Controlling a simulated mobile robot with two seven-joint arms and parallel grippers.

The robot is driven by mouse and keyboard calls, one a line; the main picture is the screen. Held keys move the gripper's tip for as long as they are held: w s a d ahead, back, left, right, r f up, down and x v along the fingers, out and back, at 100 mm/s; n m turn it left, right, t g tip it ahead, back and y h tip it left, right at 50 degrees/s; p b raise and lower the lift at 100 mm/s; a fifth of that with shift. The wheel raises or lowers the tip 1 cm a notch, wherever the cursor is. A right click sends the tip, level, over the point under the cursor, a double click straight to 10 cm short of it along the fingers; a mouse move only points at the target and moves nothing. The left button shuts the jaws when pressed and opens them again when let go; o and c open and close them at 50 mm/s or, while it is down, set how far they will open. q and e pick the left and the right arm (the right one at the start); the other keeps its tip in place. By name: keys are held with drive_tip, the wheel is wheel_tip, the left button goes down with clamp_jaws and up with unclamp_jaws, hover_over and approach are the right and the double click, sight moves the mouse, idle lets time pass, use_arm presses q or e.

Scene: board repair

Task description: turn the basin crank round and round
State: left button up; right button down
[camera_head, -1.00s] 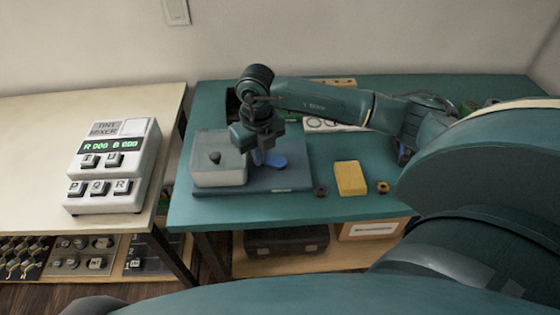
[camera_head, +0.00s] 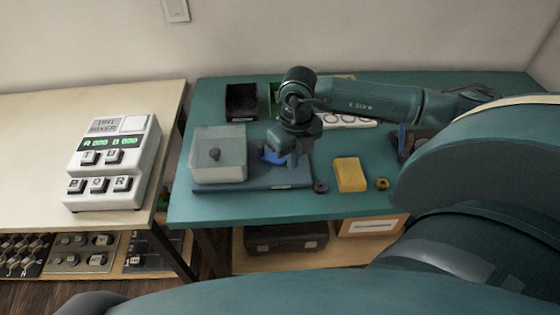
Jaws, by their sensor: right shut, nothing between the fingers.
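The basin (camera_head: 218,172) is a pale, translucent box with a dark knob in it. It stands on the left part of a blue-grey base plate (camera_head: 240,187) on the green table. The blue crank (camera_head: 270,155) shows just right of the basin, partly hidden by my right gripper. My right gripper (camera_head: 294,163) points down over the right part of the plate, beside the crank. It is shut with nothing between its fingers. I cannot tell whether it touches the crank. My left gripper is out of view.
A yellow sponge-like block (camera_head: 350,175), a dark ring (camera_head: 320,187) and a brass ring (camera_head: 382,184) lie right of the plate. A black open box (camera_head: 242,102) stands behind the basin. A white keyed device (camera_head: 114,165) sits on the pale left table.

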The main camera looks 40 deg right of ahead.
idle(0.3)
wheel_tip(320, 180, up, 6)
drive_tip(key=p, duration=0.4)
idle(1.0)
